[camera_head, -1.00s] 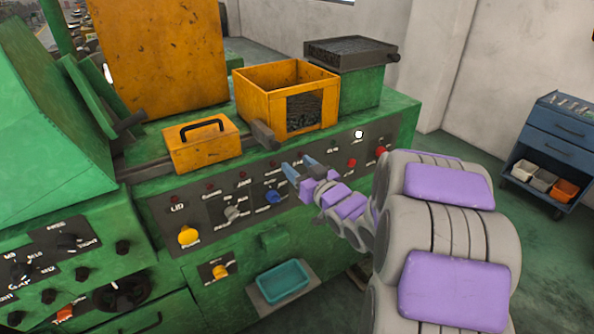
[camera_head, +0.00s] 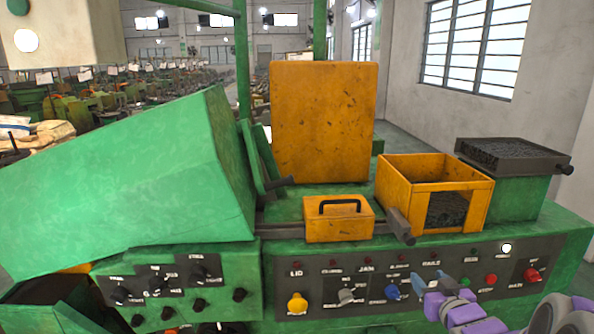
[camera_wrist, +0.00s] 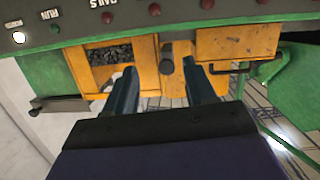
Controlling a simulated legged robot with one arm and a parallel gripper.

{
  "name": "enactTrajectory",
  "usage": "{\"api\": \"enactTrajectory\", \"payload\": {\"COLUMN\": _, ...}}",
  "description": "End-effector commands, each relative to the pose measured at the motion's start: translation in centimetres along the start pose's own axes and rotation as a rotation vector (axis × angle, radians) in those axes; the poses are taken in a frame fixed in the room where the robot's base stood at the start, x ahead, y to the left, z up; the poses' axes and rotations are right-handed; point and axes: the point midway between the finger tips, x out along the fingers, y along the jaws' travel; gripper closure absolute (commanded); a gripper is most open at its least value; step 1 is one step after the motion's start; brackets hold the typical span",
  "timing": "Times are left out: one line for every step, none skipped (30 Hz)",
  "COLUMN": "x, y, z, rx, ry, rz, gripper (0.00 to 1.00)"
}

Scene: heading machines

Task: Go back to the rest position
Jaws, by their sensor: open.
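My gripper (camera_head: 438,284) shows at the lower right of the head view, in front of the control panel (camera_head: 327,292) of the green machine. Its blue fingers also show in the wrist view (camera_wrist: 160,75), spread apart with nothing between them. The lower part of my arm is cut off by the frame edge. Whether the fingers touch the panel cannot be told, but a gap seems to lie between them and the machine in the wrist view.
The panel carries a yellow knob (camera_head: 297,303), a blue knob (camera_head: 392,292) and red buttons. Above stand an open yellow bin (camera_head: 396,184), a yellow handled box (camera_head: 338,229) and a dark tray (camera_head: 513,157). A sloped green housing (camera_head: 130,190) fills the left.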

Motion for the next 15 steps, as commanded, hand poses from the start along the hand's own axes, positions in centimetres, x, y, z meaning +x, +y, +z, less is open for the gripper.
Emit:
{"api": "enactTrajectory", "payload": {"x": -0.2, "y": -0.6, "z": 0.3, "rx": -0.02, "ry": -0.059, "rz": 0.015, "gripper": 0.45}}
{"api": "enactTrajectory", "payload": {"x": -0.5, "y": -0.8, "z": 0.8, "rx": -0.027, "ry": -0.101, "rz": 0.028, "gripper": 0.45}}
{"api": "enactTrajectory", "payload": {"x": -0.9, "y": -1.0, "z": 1.4, "rx": -0.035, "ry": -0.157, "rz": 0.046, "gripper": 0.45}}
{"api": "enactTrajectory", "payload": {"x": -1.3, "y": -1.2, "z": 1.8, "rx": -0.041, "ry": -0.199, "rz": 0.058, "gripper": 0.45}}
{"api": "enactTrajectory", "payload": {"x": -1.8, "y": -1.4, "z": 2.3, "rx": -0.046, "ry": -0.243, "rz": 0.07, "gripper": 0.45}}
{"api": "enactTrajectory", "payload": {"x": -2.4, "y": -1.7, "z": 2.9, "rx": -0.051, "ry": -0.3, "rz": 0.085, "gripper": 0.45}}
{"api": "enactTrajectory", "payload": {"x": -3.0, "y": -2.0, "z": 3.3, "rx": -0.053, "ry": -0.34, "rz": 0.095, "gripper": 0.45}}
{"api": "enactTrajectory", "payload": {"x": -3.6, "y": -2.2, "z": 3.8, "rx": -0.055, "ry": -0.383, "rz": 0.104, "gripper": 0.45}}
{"api": "enactTrajectory", "payload": {"x": -4.5, "y": -2.6, "z": 4.3, "rx": -0.056, "ry": -0.438, "rz": 0.117, "gripper": 0.45}}
{"api": "enactTrajectory", "payload": {"x": -5.3, "y": -3.0, "z": 4.7, "rx": -0.055, "ry": -0.479, "rz": 0.125, "gripper": 0.45}}
{"api": "enactTrajectory", "payload": {"x": -6.0, "y": -3.4, "z": 5.2, "rx": -0.055, "ry": -0.52, "rz": 0.131, "gripper": 0.45}}
{"api": "enactTrajectory", "payload": {"x": -7.2, "y": -3.9, "z": 5.8, "rx": -0.053, "ry": -0.577, "rz": 0.138, "gripper": 0.45}}
{"api": "enactTrajectory", "payload": {"x": -8.1, "y": -4.3, "z": 6.2, "rx": -0.051, "ry": -0.62, "rz": 0.143, "gripper": 0.45}}
{"api": "enactTrajectory", "payload": {"x": -9.0, "y": -4.8, "z": 6.5, "rx": -0.048, "ry": -0.658, "rz": 0.147, "gripper": 0.45}}
{"api": "enactTrajectory", "payload": {"x": -10.3, "y": -5.5, "z": 7.0, "rx": -0.043, "ry": -0.713, "rz": 0.149, "gripper": 0.45}}
